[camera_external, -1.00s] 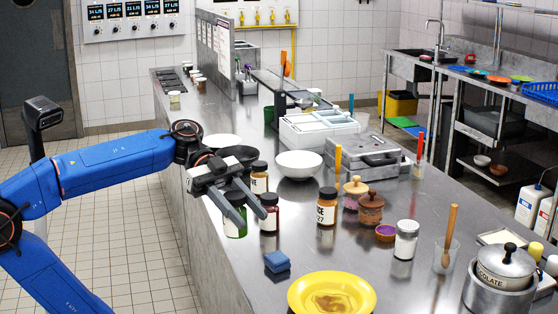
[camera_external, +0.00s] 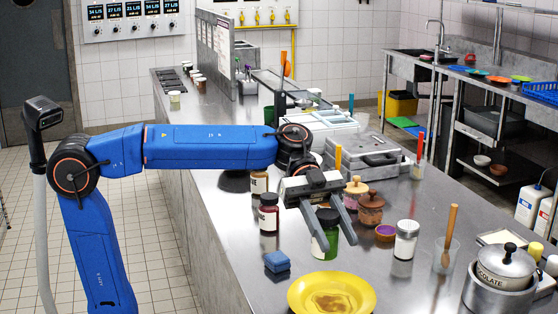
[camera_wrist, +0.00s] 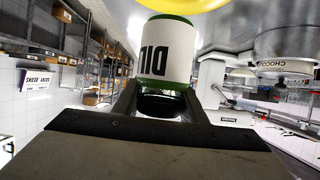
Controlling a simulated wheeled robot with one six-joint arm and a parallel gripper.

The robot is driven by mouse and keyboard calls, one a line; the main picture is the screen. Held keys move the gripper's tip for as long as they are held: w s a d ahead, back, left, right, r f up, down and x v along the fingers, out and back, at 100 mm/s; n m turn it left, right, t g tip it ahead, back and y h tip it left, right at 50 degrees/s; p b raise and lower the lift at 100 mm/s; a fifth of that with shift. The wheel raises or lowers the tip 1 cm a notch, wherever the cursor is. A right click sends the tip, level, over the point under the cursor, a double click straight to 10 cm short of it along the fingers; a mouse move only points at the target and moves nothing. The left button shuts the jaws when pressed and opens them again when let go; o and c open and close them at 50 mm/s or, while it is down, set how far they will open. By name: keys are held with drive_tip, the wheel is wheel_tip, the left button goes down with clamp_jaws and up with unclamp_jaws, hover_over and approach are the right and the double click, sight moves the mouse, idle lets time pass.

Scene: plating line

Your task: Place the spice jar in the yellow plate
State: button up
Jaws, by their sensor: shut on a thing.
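The spice jar (camera_external: 320,243) has a dark lid, green body and white label. Its label reads "DIL" upside down in the wrist view (camera_wrist: 156,49). My gripper (camera_external: 327,232) is shut on it near the lid, and the jar hangs upright just behind the yellow plate (camera_external: 297,291). It looks lifted, but the gap below it is hard to judge. The plate lies on the steel counter at the front, with a brown patch in its middle. A strip of yellow shows at the top of the wrist view (camera_wrist: 168,4).
A blue sponge (camera_external: 277,262) lies left of the plate. A red jar (camera_external: 269,216) stands behind the sponge. Right of my gripper are lidded pots (camera_external: 370,211), a purple-filled bowl (camera_external: 385,233), a white jar (camera_external: 406,241) and a steel pot (camera_external: 500,290).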

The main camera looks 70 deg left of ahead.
drive_tip(key=shift+w+d+f, duration=0.1)
drive_tip(key=shift+d, duration=0.25)
drive_tip(key=shift+d+f, duration=0.1)
drive_tip(key=shift+f, duration=4.85)
drive_tip(key=o, duration=1.2)
drive_tip(key=shift+f, duration=0.1)
drive_tip(key=v, duration=1.2)
